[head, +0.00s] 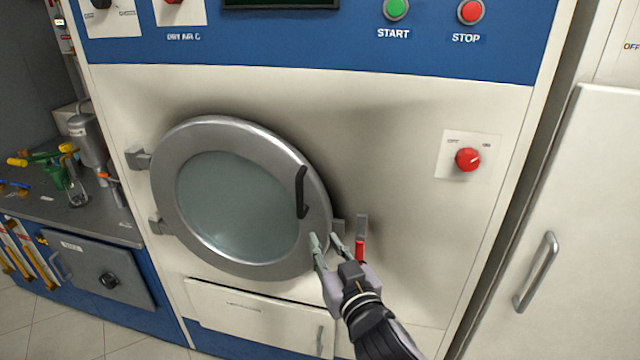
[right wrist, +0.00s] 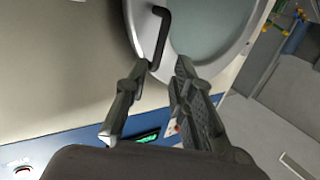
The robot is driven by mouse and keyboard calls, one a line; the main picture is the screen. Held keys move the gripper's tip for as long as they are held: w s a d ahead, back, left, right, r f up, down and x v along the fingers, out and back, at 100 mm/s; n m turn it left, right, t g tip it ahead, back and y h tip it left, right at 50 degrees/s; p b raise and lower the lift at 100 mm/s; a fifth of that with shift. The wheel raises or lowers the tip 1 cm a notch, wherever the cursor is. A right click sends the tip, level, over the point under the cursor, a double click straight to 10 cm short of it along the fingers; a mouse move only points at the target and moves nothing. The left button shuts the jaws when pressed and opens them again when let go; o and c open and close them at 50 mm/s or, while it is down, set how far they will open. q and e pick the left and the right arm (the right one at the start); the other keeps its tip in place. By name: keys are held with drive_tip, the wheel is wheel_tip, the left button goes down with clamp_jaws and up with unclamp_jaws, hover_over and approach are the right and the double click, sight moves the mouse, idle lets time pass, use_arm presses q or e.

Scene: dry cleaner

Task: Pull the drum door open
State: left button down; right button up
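The round drum door (head: 170,195) has a metal rim and a glass window, with hinges on its left side. It looks closed against the white machine front. Its black bar handle (head: 301,192) is on the right part of the rim. My right gripper (head: 325,238) is open and empty, just below the handle in the head view. In the right wrist view the handle (right wrist: 161,38) lies ahead of the open fingertips (right wrist: 162,62), apparently not between them. A latch with a red grip (head: 360,248) is right of the door. My left gripper is not in view.
A red knob (head: 468,159) and the green start (head: 396,9) and red stop (head: 470,11) buttons are on the machine. A cabinet with a bar handle (head: 536,272) stands at right. A cluttered side counter (head: 110,232) is at left, beyond the hinges.

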sight(300, 189)
drive_tip(key=shift+t, duration=0.3)
drive_tip(key=r+p+x, duration=0.1)
drive_tip(key=x, duration=0.4)
drive_tip(key=r+p+x, duration=0.1)
drive_tip(key=x, duration=0.5)
drive_tip(key=r+p+x, duration=0.1)
drive_tip(key=p+x, duration=0.1)
drive_tip(key=x, duration=0.3)
drive_tip(key=shift+w+a+r, duration=0.1)
drive_tip(key=shift+a+r, duration=0.15)
drive_tip(key=shift+a, duration=0.05)
drive_tip(key=shift+c, duration=0.4)
clamp_jaws()
